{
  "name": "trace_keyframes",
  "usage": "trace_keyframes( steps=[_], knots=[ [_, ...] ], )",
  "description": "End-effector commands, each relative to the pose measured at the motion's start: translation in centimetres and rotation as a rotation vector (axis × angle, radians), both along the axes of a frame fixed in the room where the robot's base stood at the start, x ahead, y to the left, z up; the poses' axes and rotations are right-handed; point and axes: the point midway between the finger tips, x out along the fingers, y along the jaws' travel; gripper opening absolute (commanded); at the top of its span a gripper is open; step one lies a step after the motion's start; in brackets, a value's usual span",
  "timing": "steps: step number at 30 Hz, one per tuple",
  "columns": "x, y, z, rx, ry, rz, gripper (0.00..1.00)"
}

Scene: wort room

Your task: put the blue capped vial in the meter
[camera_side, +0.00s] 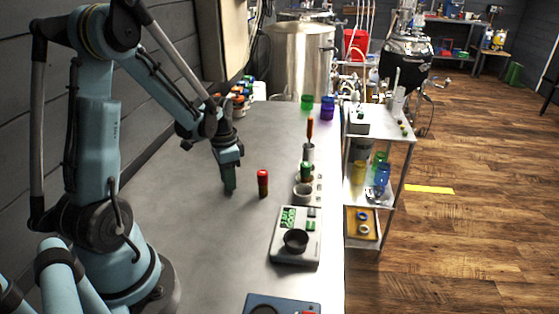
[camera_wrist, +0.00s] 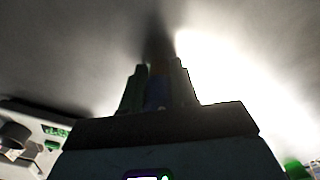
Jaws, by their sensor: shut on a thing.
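My gripper (camera_side: 229,186) points down low over the grey bench, left of the red-capped vial. In the wrist view my gripper (camera_wrist: 158,82) is shut on a narrow vial with a blue part (camera_wrist: 157,95) and a brownish part; this appears to be the blue capped vial. In the side view the fingers hide it, and I cannot tell whether it touches the bench. The meter (camera_side: 284,254), a pale box with a green display and a round black well, stands to the right and nearer the camera. Its well looks empty. The meter also shows at lower left in the wrist view (camera_wrist: 30,122).
A red-capped vial (camera_side: 263,184) stands between my gripper and the bench's right side. A green-capped vial (camera_side: 306,172), a grey cup (camera_side: 303,194) and a blue device (camera_side: 283,304) are near the right edge. The bench between gripper and meter is mostly clear.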

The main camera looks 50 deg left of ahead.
Motion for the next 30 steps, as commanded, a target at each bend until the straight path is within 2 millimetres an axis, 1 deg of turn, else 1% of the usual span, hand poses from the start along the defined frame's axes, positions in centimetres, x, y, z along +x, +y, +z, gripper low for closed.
trace_keyframes(
  steps=[7, 8, 12, 23, 26, 30],
  knots=[
    [0.0, 0.0, -0.3, 0.0, 0.0, 0.0, 0.0],
    [0.0, 0.0, -0.3, 0.0, 0.0, 0.0, 0.31],
    [0.0, 0.0, -0.3, 0.0, 0.0, 0.0, 0.53],
    [0.0, 0.0, 0.0, 0.0, 0.0, 0.0, 0.54],
    [0.0, 0.0, 0.7, 0.0, 0.0, 0.0, 0.54],
    [0.0, 0.0, 2.6, 0.0, 0.0, 0.0, 0.54]
  ],
)
